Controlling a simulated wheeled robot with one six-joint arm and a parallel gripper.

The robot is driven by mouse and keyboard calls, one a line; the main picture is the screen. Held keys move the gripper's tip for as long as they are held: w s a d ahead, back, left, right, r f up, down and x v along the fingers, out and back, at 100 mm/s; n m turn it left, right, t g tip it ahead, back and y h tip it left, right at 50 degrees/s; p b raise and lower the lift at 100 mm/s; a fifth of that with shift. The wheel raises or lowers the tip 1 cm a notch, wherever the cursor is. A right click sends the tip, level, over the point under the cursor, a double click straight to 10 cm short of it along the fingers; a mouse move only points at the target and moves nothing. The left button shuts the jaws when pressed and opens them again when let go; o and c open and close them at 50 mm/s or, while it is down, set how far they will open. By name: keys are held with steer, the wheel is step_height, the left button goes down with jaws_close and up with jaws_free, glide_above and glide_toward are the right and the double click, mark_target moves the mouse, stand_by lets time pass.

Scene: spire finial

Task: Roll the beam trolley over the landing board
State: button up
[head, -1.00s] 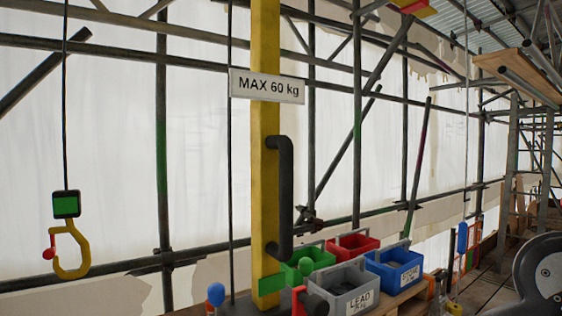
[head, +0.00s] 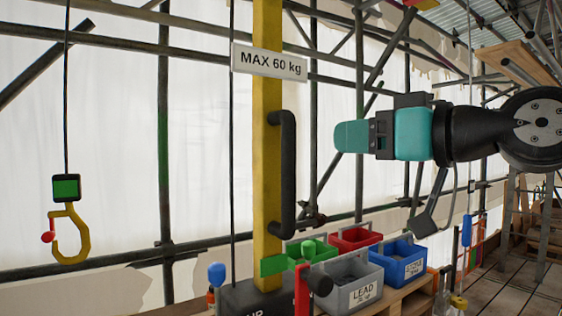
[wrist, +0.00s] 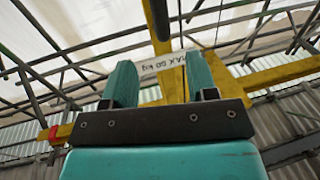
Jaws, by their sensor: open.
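A yellow upright (head: 267,150) with a black handle (head: 284,175) and a "MAX 60 kg" sign (head: 269,62) stands left of centre in the head view. My gripper (head: 350,136) is to the right of the handle, pointing left at about its upper half, and appears apart from it. In the wrist view, my gripper's two teal fingers (wrist: 160,68) are open with nothing held, and the sign (wrist: 172,64) shows between and beyond them. A yellow beam (wrist: 285,73) runs overhead there. I cannot make out the trolley itself for certain. A wooden board (head: 515,66) at upper right may be the landing board.
A yellow hook (head: 70,237) hangs on a cable at left. Grey (head: 350,287), green (head: 312,250), red (head: 354,238) and blue (head: 398,263) bins stand below the handle. Scaffold tubes cross behind. The space between my gripper and the handle looks clear.

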mark_target(294, 136)
steer(key=p+x, duration=0.4)
steer(key=x, duration=0.9)
steer(key=shift+w+a+r, duration=0.2)
steer(key=shift+w+a, duration=0.1)
steer(key=shift+w+a+f, duration=0.1)
steer(key=shift+w+a, duration=0.4)
jaws_close()
